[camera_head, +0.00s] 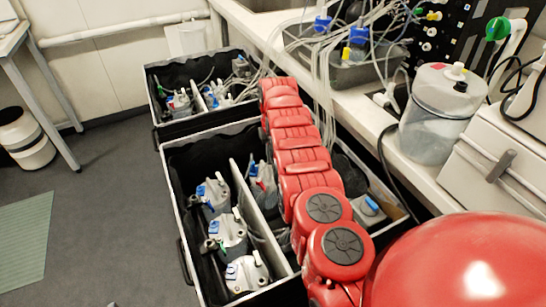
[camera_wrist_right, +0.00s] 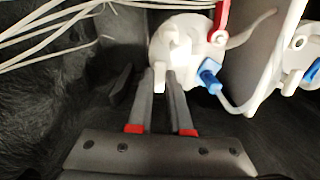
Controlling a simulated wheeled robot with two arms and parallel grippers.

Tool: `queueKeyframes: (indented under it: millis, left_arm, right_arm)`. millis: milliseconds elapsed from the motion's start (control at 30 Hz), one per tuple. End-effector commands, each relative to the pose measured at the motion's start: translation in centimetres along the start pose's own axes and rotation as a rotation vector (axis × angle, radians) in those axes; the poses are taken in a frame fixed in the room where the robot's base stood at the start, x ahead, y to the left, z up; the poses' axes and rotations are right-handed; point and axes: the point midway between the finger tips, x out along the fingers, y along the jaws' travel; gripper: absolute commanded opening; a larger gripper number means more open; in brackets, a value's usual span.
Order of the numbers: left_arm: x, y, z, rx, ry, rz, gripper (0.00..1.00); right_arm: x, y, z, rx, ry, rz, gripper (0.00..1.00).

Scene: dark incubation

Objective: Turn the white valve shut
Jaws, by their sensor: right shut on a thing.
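In the right wrist view, my right gripper (camera_wrist_right: 161,78) is shut on the small white valve (camera_wrist_right: 159,86), whose tab sits between the two fingertips. The valve is on the side of a white canister top (camera_wrist_right: 190,38). A blue fitting (camera_wrist_right: 209,76) and a red lever (camera_wrist_right: 222,20) are on the same canister, right of the fingers. In the head view, my red right arm reaches away over the crates and hides its own gripper and the valve. I cannot tell the valve's turning angle. My left gripper is not in view.
A near black crate (camera_head: 188,246) and a far black crate (camera_head: 152,92) hold several canisters with blue fittings. White tubes (camera_wrist_right: 50,32) run close left of my fingers. A clear jar (camera_head: 428,135) stands on the bench.

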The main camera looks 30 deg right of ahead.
Motion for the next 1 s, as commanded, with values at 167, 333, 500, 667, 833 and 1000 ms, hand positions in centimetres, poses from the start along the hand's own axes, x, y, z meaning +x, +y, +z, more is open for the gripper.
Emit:
queueKeyframes:
  millis: [167, 333, 500, 667, 833, 1000]
  left_arm:
    - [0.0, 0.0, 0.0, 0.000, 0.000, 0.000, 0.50]
    - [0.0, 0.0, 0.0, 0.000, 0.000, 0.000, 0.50]
    - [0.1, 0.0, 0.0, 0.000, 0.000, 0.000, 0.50]
    - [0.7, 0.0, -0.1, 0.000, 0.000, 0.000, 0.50]
    - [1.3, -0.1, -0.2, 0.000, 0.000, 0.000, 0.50]
    - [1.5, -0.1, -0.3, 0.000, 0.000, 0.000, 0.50]
  right_arm:
    - [-0.1, 0.0, 0.0, 0.000, 0.002, 0.000, 0.44]
    - [0.0, 0.0, 0.0, -0.001, 0.001, 0.000, 0.48]
    - [-0.1, 0.0, 0.0, -0.024, 0.000, 0.000, 0.48]
    - [-0.1, 0.1, 0.1, -0.160, -0.002, 0.000, 0.48]
    - [-0.1, 0.1, 0.1, -0.428, -0.003, -0.001, 0.48]
    - [0.0, 0.1, 0.0, -0.716, -0.001, -0.001, 0.48]
